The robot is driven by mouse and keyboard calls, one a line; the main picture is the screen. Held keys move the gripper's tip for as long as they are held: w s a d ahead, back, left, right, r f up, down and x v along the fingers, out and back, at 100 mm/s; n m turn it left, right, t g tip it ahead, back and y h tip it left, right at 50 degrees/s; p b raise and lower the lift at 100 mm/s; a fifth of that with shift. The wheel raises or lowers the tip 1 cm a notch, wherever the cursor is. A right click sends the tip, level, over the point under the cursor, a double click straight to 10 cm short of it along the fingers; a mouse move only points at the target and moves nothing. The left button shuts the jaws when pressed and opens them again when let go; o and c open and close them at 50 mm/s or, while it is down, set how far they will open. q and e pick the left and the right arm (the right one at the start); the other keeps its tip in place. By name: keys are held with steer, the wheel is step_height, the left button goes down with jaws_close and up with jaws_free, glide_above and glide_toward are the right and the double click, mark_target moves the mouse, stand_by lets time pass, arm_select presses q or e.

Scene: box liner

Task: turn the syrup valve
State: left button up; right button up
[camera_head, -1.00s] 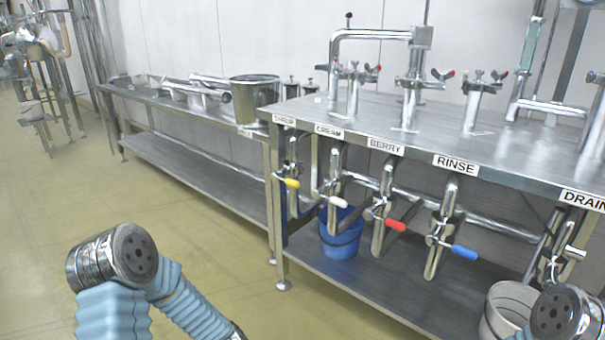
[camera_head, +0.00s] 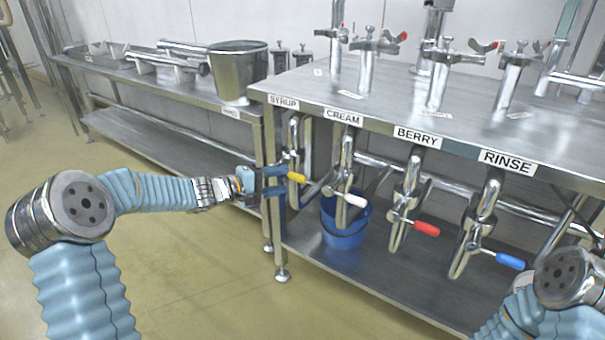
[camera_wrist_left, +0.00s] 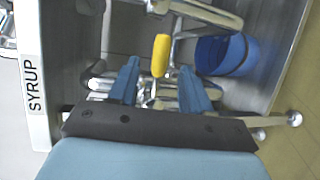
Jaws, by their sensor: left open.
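The syrup valve has a yellow handle (camera_head: 296,177) and sits on the pipe under the SYRUP label (camera_head: 283,102) at the left end of the metal table. My left gripper (camera_head: 284,181) is open, its blue fingers reaching toward the yellow handle from the left. In the left wrist view the yellow handle (camera_wrist_left: 161,56) stands beyond and between the fingertips of the gripper (camera_wrist_left: 160,80); whether they touch it I cannot tell. My right arm shows at the lower right, but its gripper is not visible.
Valves with a white handle (camera_head: 351,199), a red handle (camera_head: 427,229) and a blue handle (camera_head: 510,261) lie to the right. A blue bucket (camera_head: 345,238) stands on the lower shelf. A metal pot (camera_head: 238,75) stands on the side table.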

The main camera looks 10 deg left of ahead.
arm_select(q)
steer(key=p+x, duration=0.1)
steer(key=x, duration=0.7)
steer(key=shift+f, duration=0.1)
jaws_close()
